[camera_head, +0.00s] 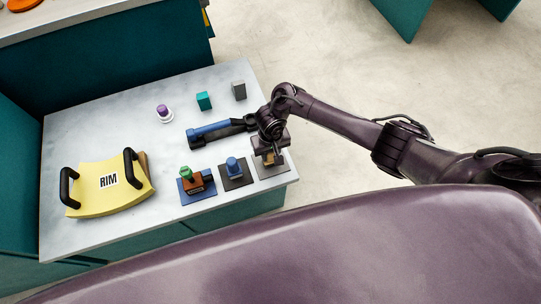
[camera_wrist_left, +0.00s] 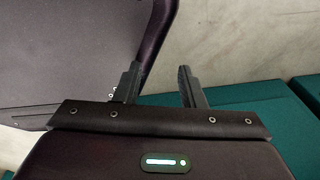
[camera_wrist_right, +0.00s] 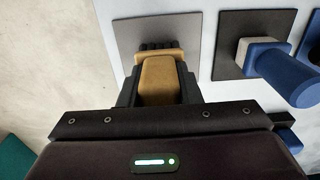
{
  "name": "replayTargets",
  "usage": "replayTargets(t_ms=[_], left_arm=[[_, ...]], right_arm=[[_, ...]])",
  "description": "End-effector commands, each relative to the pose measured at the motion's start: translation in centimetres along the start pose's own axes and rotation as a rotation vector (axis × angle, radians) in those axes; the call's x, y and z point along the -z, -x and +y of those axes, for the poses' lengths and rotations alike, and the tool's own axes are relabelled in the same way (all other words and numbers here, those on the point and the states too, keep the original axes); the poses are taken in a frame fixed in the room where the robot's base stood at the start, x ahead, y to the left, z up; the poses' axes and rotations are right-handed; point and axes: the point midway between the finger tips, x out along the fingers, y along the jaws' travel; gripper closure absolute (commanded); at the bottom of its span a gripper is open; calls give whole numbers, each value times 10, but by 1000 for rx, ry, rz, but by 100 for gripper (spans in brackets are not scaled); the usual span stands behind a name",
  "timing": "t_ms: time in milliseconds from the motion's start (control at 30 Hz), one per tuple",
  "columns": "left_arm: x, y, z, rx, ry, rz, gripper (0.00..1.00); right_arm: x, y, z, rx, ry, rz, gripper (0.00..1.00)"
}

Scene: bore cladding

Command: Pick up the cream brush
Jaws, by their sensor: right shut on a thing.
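The brush (camera_wrist_right: 158,72) has a tan, cream-like handle and a dark bristle strip at its far end. In the right wrist view it lies between the fingers of my right gripper (camera_wrist_right: 157,88), which is shut on it. The brush is over a grey square pad (camera_wrist_right: 125,32); I cannot tell whether it still touches it. In the head view the arm mostly hides the brush, and the pad (camera_head: 272,174) shows around the gripper. My left gripper (camera_wrist_left: 158,82) is open and empty, away from the table.
On the marble table (camera_head: 110,105) a blue-handled tool (camera_head: 210,130) lies close left of my right gripper. A blue brush (camera_head: 234,168) on a dark pad and a green-topped brown piece (camera_head: 193,180) stand nearby. A yellow RIM panel (camera_head: 105,190) lies at left. The table's right edge is close.

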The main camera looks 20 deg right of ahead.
Motion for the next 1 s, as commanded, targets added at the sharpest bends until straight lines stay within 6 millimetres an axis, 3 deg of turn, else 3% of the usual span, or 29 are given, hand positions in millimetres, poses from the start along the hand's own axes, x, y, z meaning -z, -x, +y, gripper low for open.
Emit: replayTargets(t_ms=[333, 533, 733, 1000], left_arm=[[0, 1, 1, -2, 0, 1, 64], [-2, 9, 2, -2, -1, 8, 64], [-19, 27, 2, -3, -4, -16, 64], [-10, 76, 1, -3, -4, -10, 64]], right_arm=[[0, 2, 0, 0, 0, 0, 92], [0, 22, -1, 2, -1, 1, 92], [1, 69, 0, 3, 1, 4, 92], [1, 155, 1, -1, 0, 2, 92]])
